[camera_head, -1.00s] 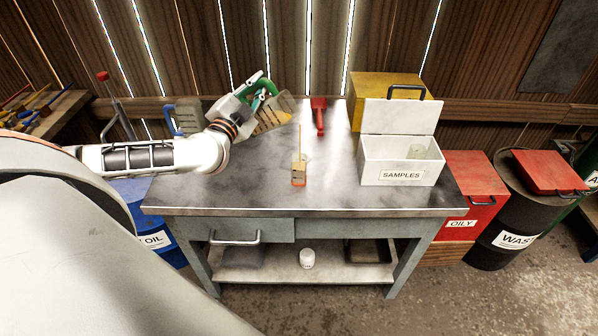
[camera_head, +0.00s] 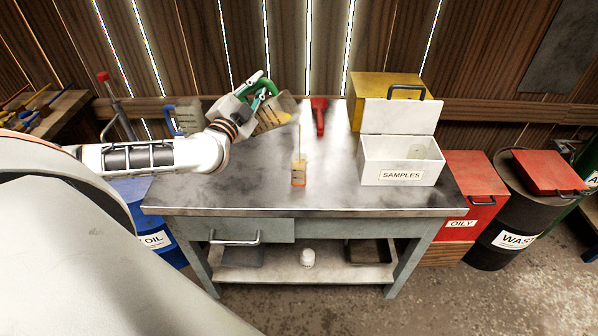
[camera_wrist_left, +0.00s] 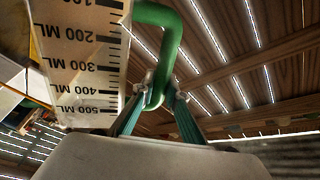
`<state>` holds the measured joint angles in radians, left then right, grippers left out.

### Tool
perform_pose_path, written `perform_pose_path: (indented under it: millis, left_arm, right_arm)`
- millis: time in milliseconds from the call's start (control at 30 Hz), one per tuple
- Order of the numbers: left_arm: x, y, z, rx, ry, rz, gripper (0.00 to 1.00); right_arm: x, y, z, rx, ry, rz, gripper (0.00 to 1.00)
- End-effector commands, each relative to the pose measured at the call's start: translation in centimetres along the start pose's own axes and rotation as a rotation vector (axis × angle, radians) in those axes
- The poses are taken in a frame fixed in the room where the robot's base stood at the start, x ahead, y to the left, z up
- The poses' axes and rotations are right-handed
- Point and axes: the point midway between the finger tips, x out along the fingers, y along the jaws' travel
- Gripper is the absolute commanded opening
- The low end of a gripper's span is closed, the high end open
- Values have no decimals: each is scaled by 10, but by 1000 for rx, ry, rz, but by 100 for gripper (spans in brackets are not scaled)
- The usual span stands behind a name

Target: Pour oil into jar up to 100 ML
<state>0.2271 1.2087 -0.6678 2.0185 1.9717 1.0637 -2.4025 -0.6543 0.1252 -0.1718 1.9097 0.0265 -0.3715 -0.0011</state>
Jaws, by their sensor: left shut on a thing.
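My left gripper (camera_head: 262,90) is shut on the green handle (camera_wrist_left: 163,45) of a measuring jug (camera_head: 275,113) and holds it tilted above the table. The jug's ML scale (camera_wrist_left: 85,65) fills the upper left of the left wrist view. A thin yellowish oil stream (camera_head: 300,138) falls from the jug's lip side towards a small clear jar (camera_head: 298,174) standing upright on the table. The jar has amber colour inside; its level against any marks is too small to read. My right gripper is out of view.
A white SAMPLES box (camera_head: 400,163) stands open at right, before a yellow box (camera_head: 372,84). A jug with a blue handle (camera_head: 187,115) stands behind my arm. The metal table's (camera_head: 240,190) front is clear.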

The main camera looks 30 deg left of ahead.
Motion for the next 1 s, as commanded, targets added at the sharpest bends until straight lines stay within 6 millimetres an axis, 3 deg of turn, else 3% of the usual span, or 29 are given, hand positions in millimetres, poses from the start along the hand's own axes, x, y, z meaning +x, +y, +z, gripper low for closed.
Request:
perform_pose_path:
  millis: [500, 1000]
  left_arm:
    - [0, -1, 0, -8, 0, -2, 0]
    - [0, 2, 23, -234, -45, -2, 0]
  right_arm:
    - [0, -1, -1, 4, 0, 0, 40]
    - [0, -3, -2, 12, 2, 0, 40]
